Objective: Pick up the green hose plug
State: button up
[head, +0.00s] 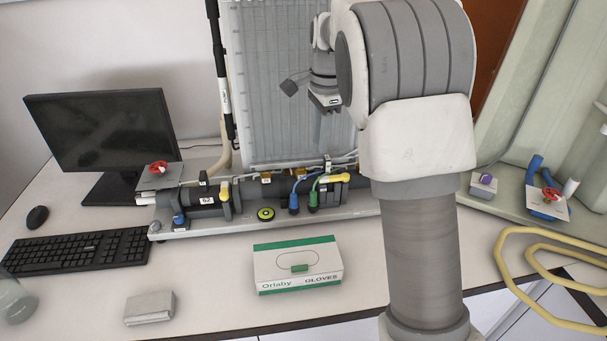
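A green hose plug (313,201) with a green hose stands at the pipe manifold, right of a blue plug (293,203). My gripper (330,108) hangs above and behind the bench, in front of the grey ribbed panel. It is apart from the green plug and well above it in the picture. Its fingertips are small and dark here, so I cannot tell whether they are open or shut. A small green piece (300,268) also shows on the gloves box; I cannot tell whether it is loose or printed.
The gloves box (270,277) sits in front of the manifold base (190,229). A monitor (105,130), keyboard (77,249) and grey block (149,308) are at left. A yellow hose (507,262) coils at right. My arm covers the manifold's right end. Bench is clear around the box.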

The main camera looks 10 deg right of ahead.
aim_at(313, 192)
jog(key=w+f, duration=0.1)
jog(key=f, duration=0.4)
jog(key=w+f+m+p, duration=0.1)
jog(key=w+f, duration=0.1)
jog(key=f, duration=0.3)
jog(key=w+f+m+p, duration=0.1)
jog(key=f, duration=0.4)
jog(key=shift+w+a+f+g, duration=0.3)
jog(key=shift+a+f+g, duration=0.05)
jog(key=shift+a+g, duration=0.05)
jog(key=shift+d+f+p, duration=0.15)
jog(key=shift+f+p, duration=0.3)
jog(key=shift+f, duration=0.9)
jog(key=shift+d+f+p, duration=0.1)
jog(key=shift+f+p, duration=0.35)
jog(key=shift+f, duration=0.9)
jog(key=shift+c, duration=0.2)
grip_shut()
